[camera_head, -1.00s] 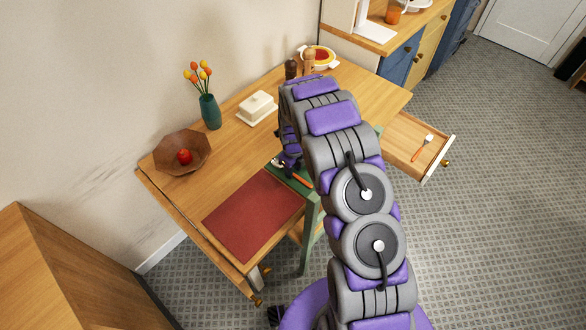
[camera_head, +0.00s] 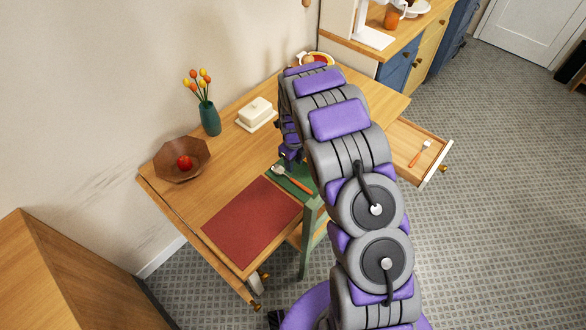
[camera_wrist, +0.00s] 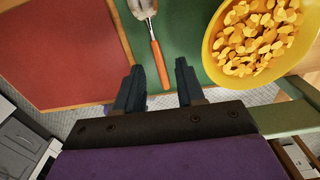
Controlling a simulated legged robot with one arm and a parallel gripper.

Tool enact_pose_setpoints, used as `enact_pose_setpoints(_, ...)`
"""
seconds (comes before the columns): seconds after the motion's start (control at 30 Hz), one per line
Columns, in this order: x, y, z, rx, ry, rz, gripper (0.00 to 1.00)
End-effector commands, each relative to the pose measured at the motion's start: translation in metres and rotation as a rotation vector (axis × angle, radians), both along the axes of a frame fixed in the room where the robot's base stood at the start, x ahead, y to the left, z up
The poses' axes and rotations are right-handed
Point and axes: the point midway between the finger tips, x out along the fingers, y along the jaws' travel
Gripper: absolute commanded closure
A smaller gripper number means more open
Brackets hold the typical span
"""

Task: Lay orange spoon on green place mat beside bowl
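The orange-handled spoon (camera_head: 292,178) with a silver head lies on the green place mat (camera_head: 299,198) in the head view. In the wrist view, the spoon (camera_wrist: 154,45) lies on the green mat (camera_wrist: 186,40), left of a yellow bowl (camera_wrist: 218,62) full of orange-yellow pieces. The spoon and bowl are apart. My arm hides the bowl in the head view. My gripper (camera_wrist: 159,66) is open and empty, its two fingers apart on either side of the spoon's handle in the picture. In the head view my gripper (camera_head: 290,154) is above the mat, partly hidden.
A red mat (camera_head: 250,222) lies left of the green one. A wooden bowl (camera_head: 165,165) with a red apple, a vase (camera_head: 210,118) and a butter dish (camera_head: 256,112) stand toward the wall. An open drawer (camera_head: 432,165) at right holds an orange-handled fork (camera_head: 421,152).

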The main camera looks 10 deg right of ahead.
Motion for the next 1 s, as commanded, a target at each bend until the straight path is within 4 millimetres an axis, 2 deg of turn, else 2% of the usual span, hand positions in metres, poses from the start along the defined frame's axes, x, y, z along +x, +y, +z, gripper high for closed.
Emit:
enact_pose_setpoints(0.03, 0.001, 0.0, 0.013, -0.001, -0.004, 0.0, 0.62)
enact_pose_setpoints(0.13, 0.001, 0.0, 0.03, -0.001, -0.003, 0.001, 0.62)
enact_pose_setpoints(0.23, 0.001, 0.0, 0.04, -0.002, -0.001, 0.001, 0.62)
enact_pose_setpoints(0.47, -0.003, -0.001, 0.05, -0.003, 0.001, 0.03, 0.62)
enact_pose_setpoints(0.57, -0.012, -0.004, 0.069, -0.01, 0.003, 0.118, 0.62)
enact_pose_setpoints(0.77, -0.055, -0.012, 0.132, -0.022, 0.026, 0.437, 0.62)
enact_pose_setpoints(1.0, -0.121, -0.015, 0.197, -0.009, 0.058, 0.859, 0.62)
